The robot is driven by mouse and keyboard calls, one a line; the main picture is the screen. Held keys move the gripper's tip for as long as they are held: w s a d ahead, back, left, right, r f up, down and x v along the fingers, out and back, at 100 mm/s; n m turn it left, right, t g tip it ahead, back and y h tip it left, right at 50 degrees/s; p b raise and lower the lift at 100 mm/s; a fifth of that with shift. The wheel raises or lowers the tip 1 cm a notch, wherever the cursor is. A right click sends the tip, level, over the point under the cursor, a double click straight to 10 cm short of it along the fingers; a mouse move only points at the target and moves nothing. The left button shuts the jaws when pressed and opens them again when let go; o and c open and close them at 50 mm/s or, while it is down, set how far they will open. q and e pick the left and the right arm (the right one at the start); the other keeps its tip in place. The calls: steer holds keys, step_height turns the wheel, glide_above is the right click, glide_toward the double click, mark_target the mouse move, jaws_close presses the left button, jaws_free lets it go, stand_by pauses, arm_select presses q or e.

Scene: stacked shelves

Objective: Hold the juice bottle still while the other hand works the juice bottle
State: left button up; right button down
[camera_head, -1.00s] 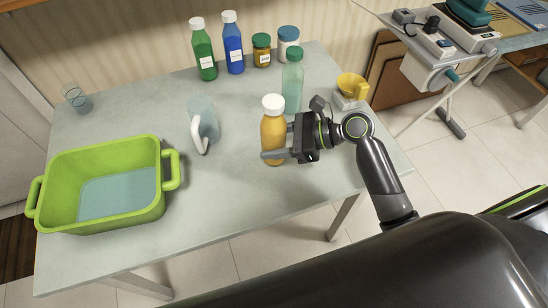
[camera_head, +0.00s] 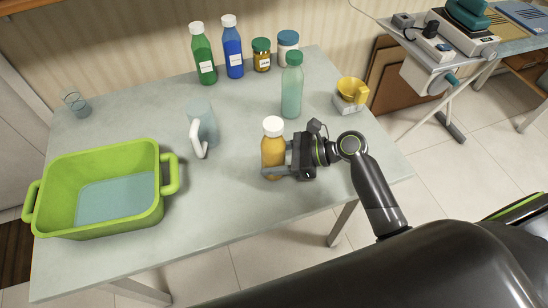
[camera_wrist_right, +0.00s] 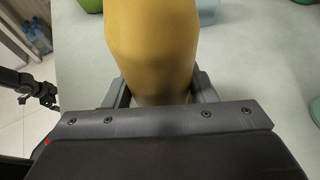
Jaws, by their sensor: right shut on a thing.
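The juice bottle (camera_head: 271,150), orange with a white cap, stands upright near the front middle of the table. My right gripper (camera_head: 276,172) comes from the right and is shut around its lower body. In the right wrist view the orange bottle (camera_wrist_right: 152,45) fills the space between the two fingers (camera_wrist_right: 160,92); its cap is out of that view. I cannot tell whether its base touches the table.
A green basin (camera_head: 150,160) stands at the left. A pitcher (camera_head: 203,122) with a white handle is left of the bottle. A teal-capped bottle (camera_head: 291,90) stands behind it, a yellow cup (camera_head: 351,90) at right. Green (camera_head: 204,60) and blue (camera_head: 233,50) bottles line the back.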

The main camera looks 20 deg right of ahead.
steer(key=c, duration=0.6)
jaws_free()
steer(key=shift+f, duration=0.1)
steer(key=v, duration=1.2)
